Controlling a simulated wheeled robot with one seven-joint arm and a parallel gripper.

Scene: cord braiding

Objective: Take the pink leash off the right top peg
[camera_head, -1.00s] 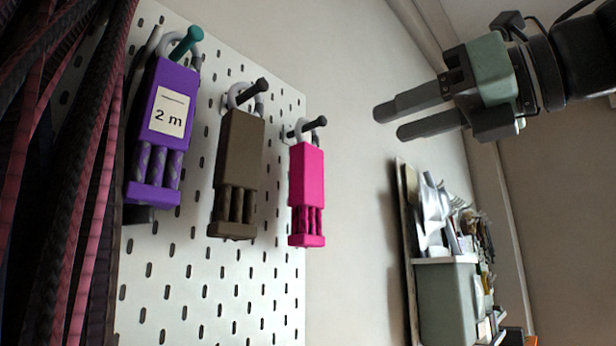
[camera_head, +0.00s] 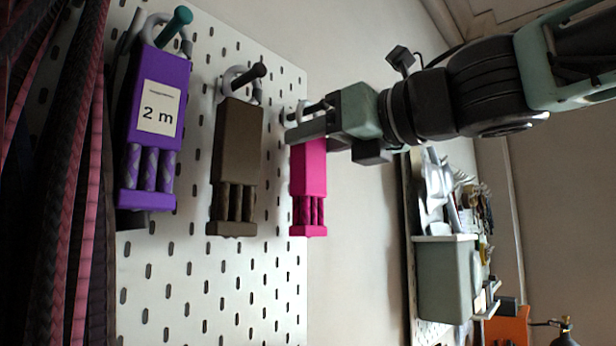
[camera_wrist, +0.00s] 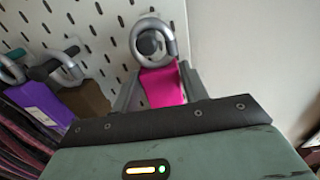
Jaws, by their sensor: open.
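The pink leash (camera_head: 309,175) hangs from the right top peg (camera_head: 317,106) on the white pegboard. In the wrist view, its grey ring (camera_wrist: 170,40) loops around the dark peg (camera_wrist: 147,44), with the pink body (camera_wrist: 162,88) just below. My gripper (camera_head: 293,129) is at the top of the pink leash, just under the peg, and covers part of it. In the wrist view my gripper (camera_wrist: 158,86) is open, with one finger on each side of the pink body. I cannot tell whether a finger touches it.
A brown leash (camera_head: 236,150) and a purple leash (camera_head: 158,110) marked "2 m" hang to the left on their own pegs. Long braided cords (camera_head: 70,170) hang at the far left. A grey-green bin (camera_head: 445,280) stands at the right. The lower pegboard is clear.

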